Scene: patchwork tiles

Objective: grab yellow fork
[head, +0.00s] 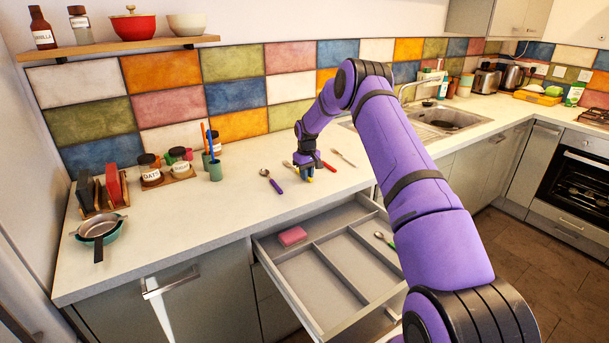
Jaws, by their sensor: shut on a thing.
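My gripper (304,172) points down at the white worktop in the head view, between a purple-handled spoon (271,182) on its left and a red-handled utensil (327,166) on its right. It is shut on the yellow fork (289,165), which shows only in part beside and under the fingers. The fork is at worktop level; I cannot tell whether it touches the surface. The fingers hide its middle.
An open drawer (320,266) juts out below, holding a pink block (292,236) and a green-handled spoon (384,240). Another utensil (343,157) lies right of my gripper. A green cup (215,170) stands left.

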